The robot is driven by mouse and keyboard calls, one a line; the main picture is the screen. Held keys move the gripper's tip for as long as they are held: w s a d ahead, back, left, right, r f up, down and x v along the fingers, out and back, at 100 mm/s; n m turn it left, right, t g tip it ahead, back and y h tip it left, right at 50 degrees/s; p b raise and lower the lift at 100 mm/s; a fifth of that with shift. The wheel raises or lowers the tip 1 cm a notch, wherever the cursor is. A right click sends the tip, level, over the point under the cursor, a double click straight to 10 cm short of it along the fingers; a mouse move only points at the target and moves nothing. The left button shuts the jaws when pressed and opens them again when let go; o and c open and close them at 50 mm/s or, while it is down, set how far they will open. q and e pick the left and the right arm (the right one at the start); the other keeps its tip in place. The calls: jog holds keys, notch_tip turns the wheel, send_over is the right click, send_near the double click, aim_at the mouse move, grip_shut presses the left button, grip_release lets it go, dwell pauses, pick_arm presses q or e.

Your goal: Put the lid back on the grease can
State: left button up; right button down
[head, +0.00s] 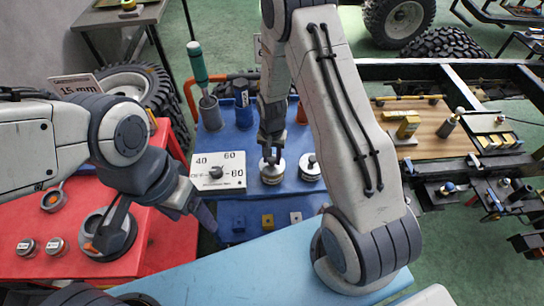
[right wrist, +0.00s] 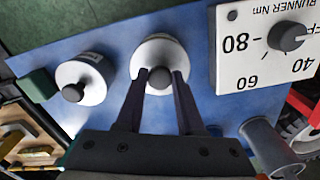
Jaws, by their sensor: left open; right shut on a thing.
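Two pale round cans stand side by side on the blue bench top. The left one in the head view (head: 271,176) is under my right gripper (head: 270,157); the other (head: 309,170) has a dark knob on top. In the right wrist view my right gripper (right wrist: 160,76) is shut on the dark knob of a round pale lid (right wrist: 160,50). I cannot tell whether this lid is seated or slightly raised, nor which can is the grease can. The second can (right wrist: 93,85) also shows there, apart from the fingers. My left gripper (head: 203,212) is open and empty by the red table's edge.
A white dial panel (head: 219,172) lies left of the cans. Behind stand a grey cup (head: 209,113) with a green-handled tool and a blue container (head: 241,95). The red table (head: 160,255) holds small jars (head: 57,246). A wooden board (head: 428,140) is at right.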

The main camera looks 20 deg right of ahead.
grip_release()
dwell(0.4)
jog(key=shift+r, duration=0.1)
jog(key=shift+r+p, duration=2.75)
jog(key=shift+r, duration=0.65)
grip_shut()
jog(key=shift+f, duration=0.25)
